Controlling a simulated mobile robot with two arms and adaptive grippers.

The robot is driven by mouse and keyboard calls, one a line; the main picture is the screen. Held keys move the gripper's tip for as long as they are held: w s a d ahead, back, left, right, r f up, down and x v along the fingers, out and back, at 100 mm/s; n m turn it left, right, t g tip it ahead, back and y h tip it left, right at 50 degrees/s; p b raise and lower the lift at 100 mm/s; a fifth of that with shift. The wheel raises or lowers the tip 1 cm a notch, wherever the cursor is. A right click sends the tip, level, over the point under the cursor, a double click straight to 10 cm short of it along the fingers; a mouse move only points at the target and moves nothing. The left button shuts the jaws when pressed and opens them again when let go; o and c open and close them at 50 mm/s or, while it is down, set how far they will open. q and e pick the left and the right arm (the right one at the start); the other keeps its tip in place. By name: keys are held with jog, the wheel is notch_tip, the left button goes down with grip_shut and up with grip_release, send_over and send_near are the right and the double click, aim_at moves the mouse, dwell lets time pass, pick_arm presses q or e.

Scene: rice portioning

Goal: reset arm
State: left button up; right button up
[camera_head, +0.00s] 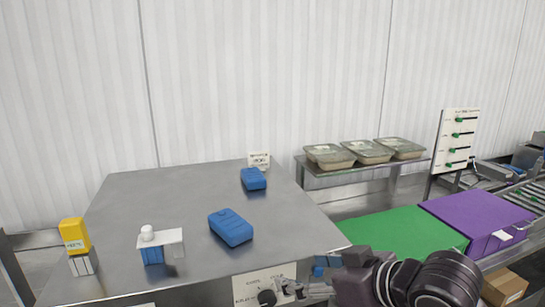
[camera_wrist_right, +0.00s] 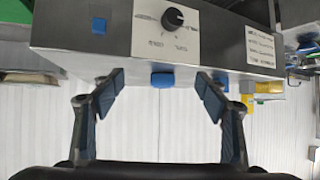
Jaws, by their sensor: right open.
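My right gripper (camera_head: 303,290) is low in the head view, beside the front edge of the steel table (camera_head: 150,200); its arm comes in from the lower right. In the right wrist view the right gripper (camera_wrist_right: 160,97) has its two dark finger pads wide apart with nothing between them. Beyond the pads is a steel face with a white dial panel (camera_wrist_right: 170,30) and a black knob (camera_wrist_right: 173,18). My left gripper is not in view.
A green surface (camera_head: 395,235) and purple box (camera_head: 475,220) lie right. Lidded trays (camera_head: 366,152) stand on a shelf.

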jog(key=s+d+f+m+g+h, duration=0.1)
jog(key=s+d+f, duration=0.15)
jog(key=f, duration=0.45)
jog(key=s+d+f+m+h, duration=0.1)
jog(key=s+f, duration=0.2)
jog(key=f, duration=0.4)
jog(key=s+d+f+m+g+h, duration=0.1)
jog(key=s+d+f+m+h, duration=0.15)
jog(key=f, duration=0.45)
jog(key=s+d+f+g+h, duration=0.1)
jog(key=s+d+f+g, duration=0.1)
jog(key=s+d+f, duration=0.5)
jog(key=s+d+f+g+h, duration=0.1)
jog(key=s+f+g+h, duration=0.1)
jog(key=s+f, duration=0.6)
jog(key=s+f+b, duration=0.3)
jog(key=f+b, duration=0.2)
jog(key=f, duration=2.1)
pick_arm(q)
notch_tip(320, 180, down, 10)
jog(key=b, duration=0.5)
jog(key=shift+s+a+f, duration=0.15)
pick_arm(e)
jog(key=s+d+f+g, duration=0.1)
jog(key=s+f, duration=0.8)
jog(key=f, duration=0.2)
jog(key=s+d+f+g, duration=0.1)
jog(key=s+f, duration=0.8)
jog(key=f, duration=0.3)
jog(key=shift+d, duration=0.4)
